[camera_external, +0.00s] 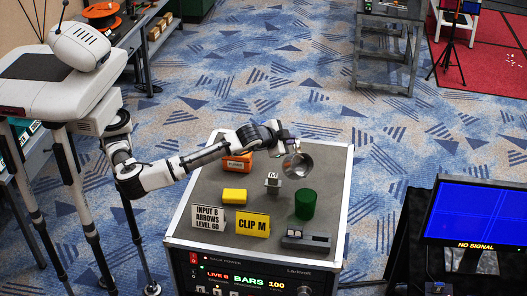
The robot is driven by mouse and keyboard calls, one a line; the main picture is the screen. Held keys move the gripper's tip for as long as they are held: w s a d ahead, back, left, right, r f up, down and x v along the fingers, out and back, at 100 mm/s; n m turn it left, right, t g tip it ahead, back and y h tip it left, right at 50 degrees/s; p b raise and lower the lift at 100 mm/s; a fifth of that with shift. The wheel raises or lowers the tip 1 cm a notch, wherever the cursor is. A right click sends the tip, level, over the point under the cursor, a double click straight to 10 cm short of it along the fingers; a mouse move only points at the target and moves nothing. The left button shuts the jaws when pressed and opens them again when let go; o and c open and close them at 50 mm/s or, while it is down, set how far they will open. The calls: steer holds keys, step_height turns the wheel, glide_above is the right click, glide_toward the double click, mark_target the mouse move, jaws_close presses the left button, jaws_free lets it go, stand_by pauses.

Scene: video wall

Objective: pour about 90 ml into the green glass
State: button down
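The green glass (305,204) stands upright on the right part of the grey top of the equipment case (334,178). My gripper (289,146) is above the case top, up and to the left of the glass. A round, shiny metal vessel (298,166) is at its fingertips, tilted, with its open side showing. It looks held above the top and apart from the green glass. The fingers are too small to make out clearly, and what the vessel contains cannot be seen. No stream of liquid is visible.
A blue monitor (475,210) stands right.

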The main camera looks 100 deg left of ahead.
mark_target(292, 156)
steer(key=shift+w+d+r+m+y, duration=0.3)
steer(key=shift+d+r+m+y, duration=0.2)
steer(key=shift+d+r+y, duration=0.25)
steer(key=shift+w+d+r+m+y, duration=0.3)
steer(key=shift+d+r+m+y, duration=0.25)
steer(key=shift+r, duration=0.25)
steer(key=shift+w+d+r+y, duration=0.1)
steer(key=shift+d+y, duration=0.1)
steer(key=shift+y, duration=0.1)
steer(key=shift+d+r, duration=0.2)
steer(key=shift+w+d+r+m+y, duration=0.1)
steer(key=shift+r+m+y, duration=0.05)
steer(key=shift+m+y, duration=0.15)
steer(key=shift+w+d+r, duration=0.1)
steer(key=shift+w+d, duration=0.05)
steer(key=shift+d, duration=0.15)
steer(key=shift+w+d, duration=0.1)
steer(key=shift+d, duration=0.2)
steer(key=shift+w+d+r+m+y, duration=0.1)
steer(key=shift+d+r+m+y, duration=0.15)
steer(key=shift+d+m+y, duration=0.15)
steer(key=shift+a+r+m+y, duration=0.1)
steer(key=shift+r+m+y, duration=0.15)
steer(key=shift+y, duration=0.15)
stand_by(0.4)
